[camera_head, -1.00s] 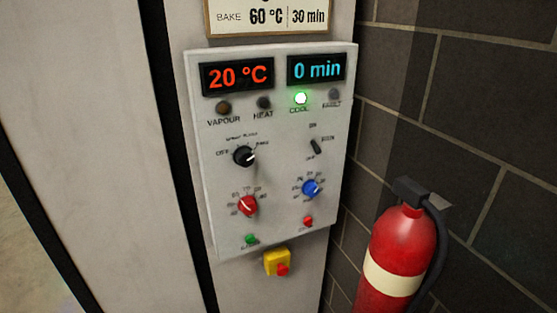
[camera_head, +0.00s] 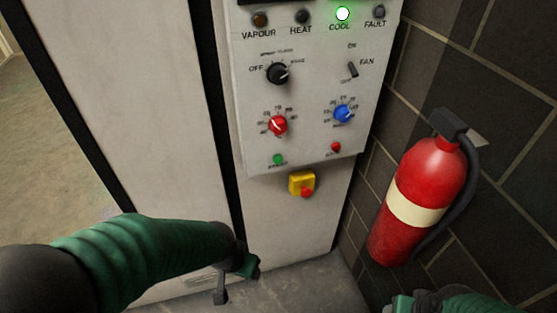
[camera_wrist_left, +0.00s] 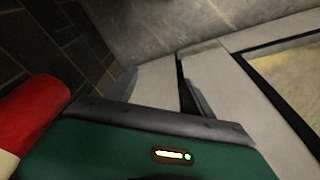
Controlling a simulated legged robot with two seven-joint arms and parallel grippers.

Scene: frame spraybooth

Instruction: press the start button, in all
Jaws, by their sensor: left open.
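The control panel (camera_head: 310,120) is on the pale booth wall in the head view. A small green button (camera_head: 278,159) sits at its lower left; its label is too blurred to read clearly. A small red button (camera_head: 336,147) sits at the lower right. My left gripper (camera_head: 236,281) is below and left of the panel, apart from it, with open, empty fingers. Its fingers also show in the left wrist view (camera_wrist_left: 160,90), with nothing between them. My right arm enters at the bottom right edge, and its gripper (camera_head: 405,303) is mostly cut off.
A yellow box with a red emergency button (camera_head: 303,185) is below the panel. A red fire extinguisher (camera_head: 420,200) hangs on the dark block wall at right, and shows in the wrist view (camera_wrist_left: 30,115). Red (camera_head: 278,125), blue (camera_head: 344,113) and black (camera_head: 278,73) knobs are above the buttons.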

